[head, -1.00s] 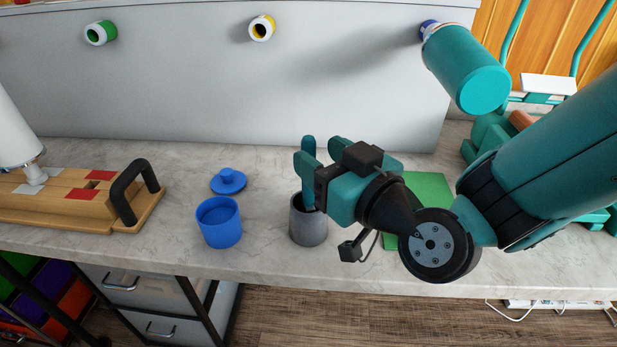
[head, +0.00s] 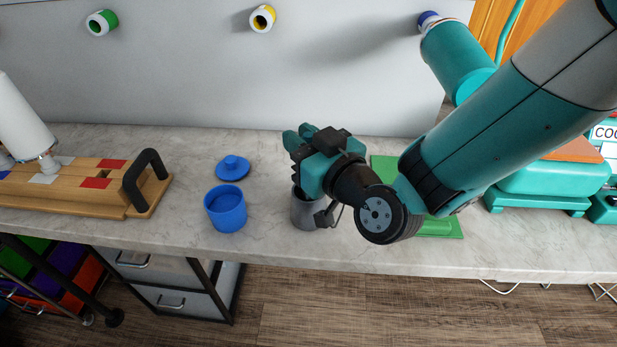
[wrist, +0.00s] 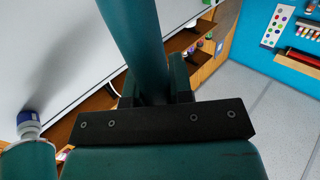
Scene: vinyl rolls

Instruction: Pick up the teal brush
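My gripper (head: 300,136) is above the grey cup (head: 305,212), with its fingers drawn close together. In the wrist view, a long teal shaft, which I take for the teal brush (wrist: 138,40), stands between my gripper's fingers (wrist: 155,85). It fills the space between them, so the gripper looks shut on it. In the head view, the brush cannot be told apart from the teal fingers. Its lower end is hidden by the gripper and cup, and I cannot tell whether it is still inside the cup.
A blue pot (head: 225,212) stands left of the cup, its blue lid (head: 232,168) behind it. A wooden press with a black handle (head: 140,185) is further left. A green mat (head: 440,228) lies right, partly under my arm. A grey wall with vinyl rolls (head: 262,18) rises behind.

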